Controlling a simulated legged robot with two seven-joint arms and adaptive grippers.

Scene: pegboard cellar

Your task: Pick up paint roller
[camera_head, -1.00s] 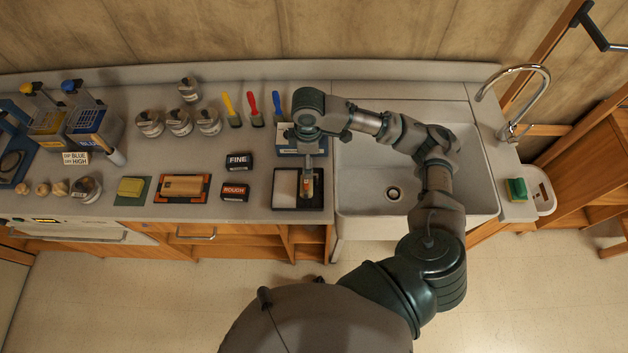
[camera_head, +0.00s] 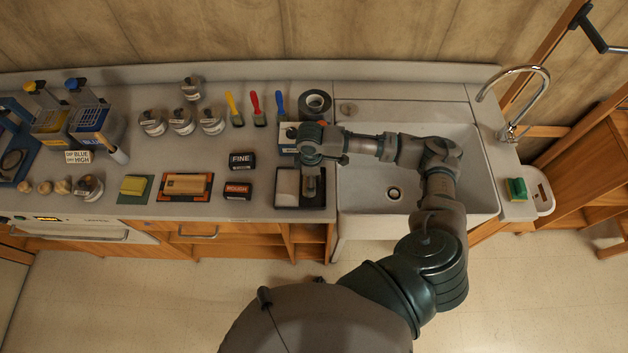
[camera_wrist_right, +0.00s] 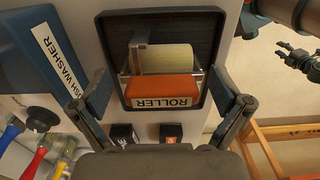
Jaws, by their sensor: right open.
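The paint roller lies in a black-rimmed tray (camera_head: 287,205). In the right wrist view it shows a cream sleeve (camera_wrist_right: 165,59), a metal frame and an orange part (camera_wrist_right: 160,92) marked ROLLER, inside the dark tray (camera_wrist_right: 213,22).
The brush washer (camera_wrist_right: 35,50) is close beside the tray. FINE (camera_head: 241,161) and ROUGH (camera_head: 237,190) blocks stand left of it. The sink (camera_head: 415,205) is to the right.

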